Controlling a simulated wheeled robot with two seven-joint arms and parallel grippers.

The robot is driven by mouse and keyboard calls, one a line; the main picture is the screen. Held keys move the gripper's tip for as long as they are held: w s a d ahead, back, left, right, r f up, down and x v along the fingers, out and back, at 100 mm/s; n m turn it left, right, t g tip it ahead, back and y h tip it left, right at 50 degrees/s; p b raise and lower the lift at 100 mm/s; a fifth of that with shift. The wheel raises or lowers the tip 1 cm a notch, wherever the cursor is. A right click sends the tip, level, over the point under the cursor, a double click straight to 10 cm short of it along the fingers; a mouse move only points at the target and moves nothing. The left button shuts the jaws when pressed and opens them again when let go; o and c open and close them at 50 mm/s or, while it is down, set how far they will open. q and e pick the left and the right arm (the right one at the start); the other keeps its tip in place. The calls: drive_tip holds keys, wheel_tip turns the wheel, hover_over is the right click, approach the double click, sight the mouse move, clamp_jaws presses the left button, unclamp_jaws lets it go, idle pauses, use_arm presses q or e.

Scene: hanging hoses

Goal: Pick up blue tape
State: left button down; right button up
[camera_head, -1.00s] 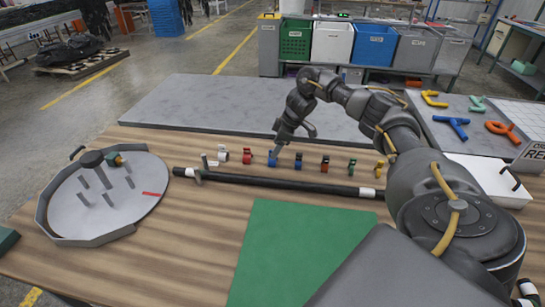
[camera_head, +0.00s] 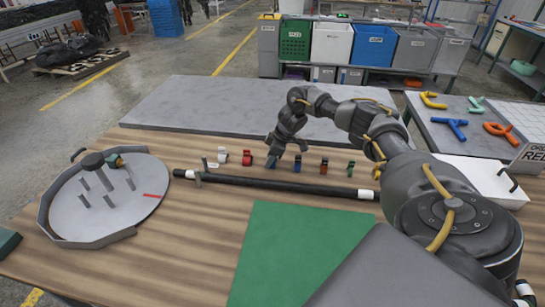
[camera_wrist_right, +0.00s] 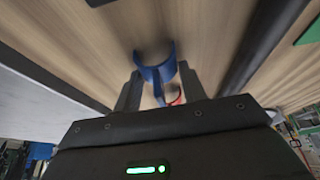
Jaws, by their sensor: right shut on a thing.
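The blue tape (camera_wrist_right: 155,70) is a curved blue piece between the fingers of my right gripper (camera_wrist_right: 160,90) in the right wrist view. The fingers are shut on it, one on each side. In the head view my right gripper (camera_head: 272,160) reaches down to the row of small coloured pieces behind the black hose (camera_head: 280,185), and mostly hides the blue tape. I cannot tell whether the tape touches the table. My left gripper is not in view.
A red piece (camera_head: 247,157) and a white piece (camera_head: 223,155) stand left of the gripper; several other coloured pieces stand right. A round grey tray (camera_head: 72,220) with pegs is at left. A green mat (camera_head: 290,250) lies clear in front.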

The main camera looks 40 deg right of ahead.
drive_tip(key=shift+c, duration=0.8)
drive_tip(key=shift+r, duration=0.55)
wheel_tip(320, 180, up, 2)
drive_tip(key=shift+s+r+b, duration=0.1)
drive_tip(key=shift+r+b, duration=0.05)
drive_tip(key=shift+b, duration=0.35)
drive_tip(key=s+a+r, duration=0.2)
drive_tip(key=s+r, duration=0.7)
drive_tip(key=s, duration=0.4)
drive_tip(key=shift+s+a+r+b, duration=0.3)
